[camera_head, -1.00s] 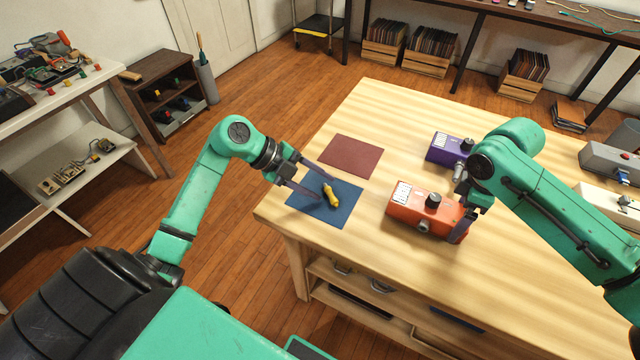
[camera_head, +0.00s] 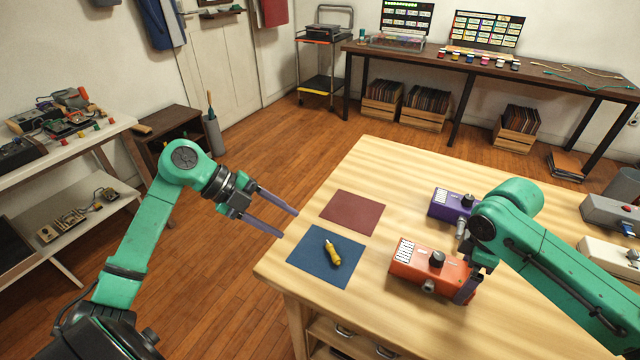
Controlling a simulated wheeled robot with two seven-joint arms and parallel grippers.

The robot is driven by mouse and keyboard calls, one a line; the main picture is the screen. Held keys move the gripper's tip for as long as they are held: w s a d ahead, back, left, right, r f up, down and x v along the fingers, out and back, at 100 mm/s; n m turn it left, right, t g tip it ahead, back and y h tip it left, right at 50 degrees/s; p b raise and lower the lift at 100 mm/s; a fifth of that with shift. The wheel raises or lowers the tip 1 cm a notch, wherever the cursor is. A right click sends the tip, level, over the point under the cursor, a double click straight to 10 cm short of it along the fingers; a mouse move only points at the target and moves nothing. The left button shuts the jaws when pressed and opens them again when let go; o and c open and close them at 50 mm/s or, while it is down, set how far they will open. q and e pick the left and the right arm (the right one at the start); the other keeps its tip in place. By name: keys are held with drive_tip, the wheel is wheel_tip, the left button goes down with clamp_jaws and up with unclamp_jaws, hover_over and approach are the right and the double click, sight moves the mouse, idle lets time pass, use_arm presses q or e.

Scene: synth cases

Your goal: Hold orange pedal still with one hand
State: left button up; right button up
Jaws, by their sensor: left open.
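The orange pedal (camera_head: 415,268) lies on the light wooden table, with a black knob and a white label on top. My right gripper (camera_head: 467,286) is at the pedal's right end. One of its fingers shows against that end; the other is hidden, so its grip is unclear. My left gripper (camera_head: 290,225) is open and empty, over the table's left edge and left of the blue mat. A yellow-handled screwdriver (camera_head: 334,257) lies on the blue mat (camera_head: 309,260), apart from the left fingers.
A purple pedal (camera_head: 445,205) sits behind the orange one, partly covered by my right arm. A dark red mat (camera_head: 352,212) lies behind the blue mat. Grey (camera_head: 606,214) and white (camera_head: 606,256) pedals stand at the right. The back of the wooden table (camera_head: 400,165) is clear.

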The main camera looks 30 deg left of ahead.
drive_tip(key=shift+r, duration=0.1)
wheel_tip(320, 180, up, 12)
idle(0.5)
wheel_tip(320, 180, up, 10)
drive_tip(key=p, duration=1.3)
